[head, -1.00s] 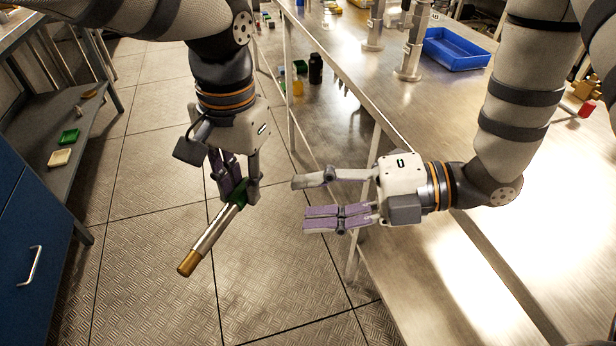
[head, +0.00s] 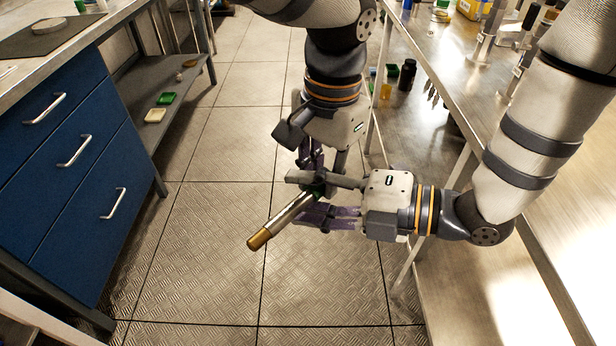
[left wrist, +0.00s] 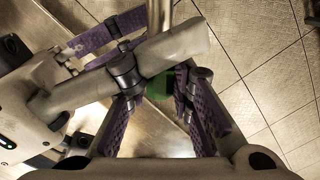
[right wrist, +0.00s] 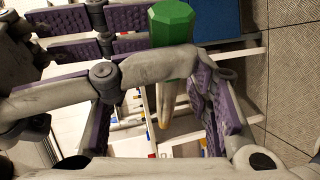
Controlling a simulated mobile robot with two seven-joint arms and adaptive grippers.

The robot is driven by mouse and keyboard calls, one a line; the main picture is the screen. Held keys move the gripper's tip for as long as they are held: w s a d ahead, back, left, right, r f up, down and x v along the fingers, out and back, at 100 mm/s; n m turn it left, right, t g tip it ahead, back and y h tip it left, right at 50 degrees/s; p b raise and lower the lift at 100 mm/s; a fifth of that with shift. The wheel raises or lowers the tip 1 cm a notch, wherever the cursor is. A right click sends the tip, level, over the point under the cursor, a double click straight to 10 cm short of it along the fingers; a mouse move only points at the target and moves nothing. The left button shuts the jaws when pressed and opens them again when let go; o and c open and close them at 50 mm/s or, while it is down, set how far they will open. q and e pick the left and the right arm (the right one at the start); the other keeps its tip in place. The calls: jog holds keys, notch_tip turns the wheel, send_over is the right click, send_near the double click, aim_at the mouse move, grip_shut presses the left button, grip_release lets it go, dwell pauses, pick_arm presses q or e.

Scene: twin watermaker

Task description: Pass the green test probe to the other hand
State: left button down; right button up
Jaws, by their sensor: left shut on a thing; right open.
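The green test probe has a silver shaft (head: 290,217), a brass tip (head: 258,239) and a green end, hexagonal in the right wrist view (right wrist: 172,30). My left gripper (head: 318,172) is shut on the probe near its green end, and the shaft slants down to the left. In the left wrist view the green part (left wrist: 160,90) lies between the left fingers, partly behind a right finger. My right gripper (head: 306,197) comes in from the right, open, its fingers at the probe on either side. Whether they touch it is unclear.
A steel bench (head: 545,255) stands on the right, with a black bottle (head: 407,76) on its lower shelf. Blue drawers (head: 75,160) and a shelf with a green tray (head: 166,98) stand on the left. The floor between is clear.

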grip_shut()
pick_arm(q)
jog(key=c, duration=1.3)
grip_release()
jog(key=shift+f, duration=0.15)
jog(key=shift+c, duration=0.2)
pick_arm(e)
jog(key=shift+r, duration=0.15)
